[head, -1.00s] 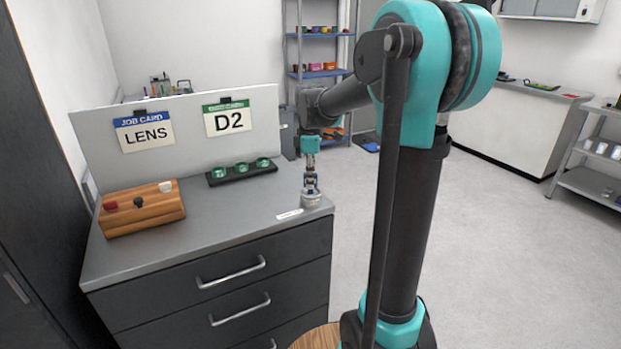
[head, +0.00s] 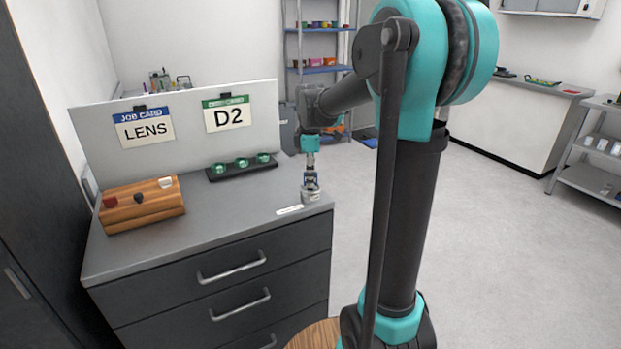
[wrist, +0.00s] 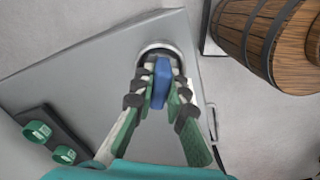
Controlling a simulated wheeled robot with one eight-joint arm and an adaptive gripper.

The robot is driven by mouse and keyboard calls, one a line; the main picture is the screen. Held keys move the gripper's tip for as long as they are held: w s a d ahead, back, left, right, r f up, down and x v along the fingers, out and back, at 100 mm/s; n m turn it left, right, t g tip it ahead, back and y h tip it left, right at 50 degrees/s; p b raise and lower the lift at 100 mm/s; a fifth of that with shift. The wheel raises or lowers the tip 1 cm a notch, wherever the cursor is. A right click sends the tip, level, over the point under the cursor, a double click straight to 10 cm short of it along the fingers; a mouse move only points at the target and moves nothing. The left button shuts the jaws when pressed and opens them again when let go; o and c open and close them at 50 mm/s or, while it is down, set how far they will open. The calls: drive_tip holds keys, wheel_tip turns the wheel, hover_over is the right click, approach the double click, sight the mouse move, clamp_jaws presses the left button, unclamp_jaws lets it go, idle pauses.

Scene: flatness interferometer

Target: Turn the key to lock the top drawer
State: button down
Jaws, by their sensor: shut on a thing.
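The grey drawer cabinet stands on the left in the head view, its top drawer (head: 160,292) looking closed. A round metal lock (head: 311,196) sits on the cabinet top near the front right corner; part of its pale rim (wrist: 152,46) shows in the wrist view. My gripper (head: 311,184) points down over the lock. In the wrist view its green and grey fingers are shut on the blue key (wrist: 161,82), one on each side. The key's lower end and the slot are hidden, so its exact angle in the lock is unclear.
A small white label (head: 289,209) lies beside the lock. A black holder with green rings (head: 242,163) and a wooden block (head: 143,212) stand farther back and left. A board (head: 180,160) with two cards rises behind. A wooden barrel (wrist: 262,35) stands close beyond the cabinet edge.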

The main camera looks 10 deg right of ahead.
drive_tip(key=n, duration=0.3)
idle(0.4)
drive_tip(key=n, duration=0.3)
drive_tip(key=c, duration=1.5)
unclamp_jaws()
drive_tip(key=shift+o, duration=0.2)
drive_tip(key=shift+r, duration=0.1)
wheel_tip(320, 180, up, 12)
